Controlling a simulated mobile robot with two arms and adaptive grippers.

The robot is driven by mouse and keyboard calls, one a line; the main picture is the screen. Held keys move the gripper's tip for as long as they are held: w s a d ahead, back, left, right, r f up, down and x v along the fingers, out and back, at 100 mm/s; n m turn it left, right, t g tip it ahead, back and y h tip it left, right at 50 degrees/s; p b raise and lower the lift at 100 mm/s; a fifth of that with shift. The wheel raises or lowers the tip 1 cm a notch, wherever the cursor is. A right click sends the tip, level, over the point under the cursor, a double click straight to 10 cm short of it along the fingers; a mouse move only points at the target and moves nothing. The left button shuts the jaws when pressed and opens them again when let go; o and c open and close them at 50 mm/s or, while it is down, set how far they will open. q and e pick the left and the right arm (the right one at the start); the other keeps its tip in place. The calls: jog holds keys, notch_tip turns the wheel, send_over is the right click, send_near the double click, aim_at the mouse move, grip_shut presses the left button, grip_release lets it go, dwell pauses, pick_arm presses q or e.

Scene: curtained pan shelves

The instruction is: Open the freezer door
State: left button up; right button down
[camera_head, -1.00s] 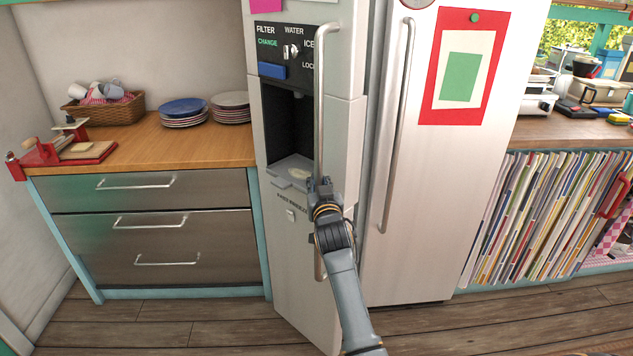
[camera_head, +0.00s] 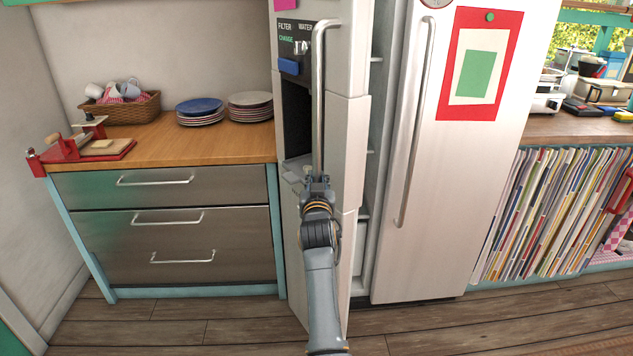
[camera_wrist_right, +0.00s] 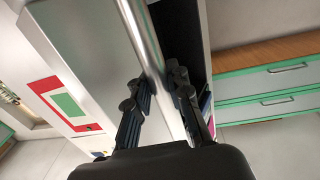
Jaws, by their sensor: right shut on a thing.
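The freezer door (camera_head: 345,140) is the narrow left door of the fridge, with the water and ice dispenser on its front. It stands ajar, swung out toward the left, and shelf edges show in the gap behind it. Its long vertical handle (camera_head: 319,100) runs down the front. My right gripper (camera_head: 317,184) is shut on this handle at its lower part. In the right wrist view the handle (camera_wrist_right: 140,40) passes between the fingers (camera_wrist_right: 160,95). My left gripper is not in view.
The closed fridge door (camera_head: 465,165) with its own handle (camera_head: 413,130) is to the right. Steel drawers (camera_head: 165,235) under a wooden counter (camera_head: 200,146) stand left, close to the opening door. Wooden floor (camera_head: 200,325) in front is clear.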

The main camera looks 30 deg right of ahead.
aim_at(318, 146)
jog(key=shift+f, duration=0.45)
jog(key=c, duration=1.2)
grip_release()
jog(key=shift+s+r, duration=0.1)
jog(key=shift+s, duration=0.05)
jog(key=shift+r, duration=5.25)
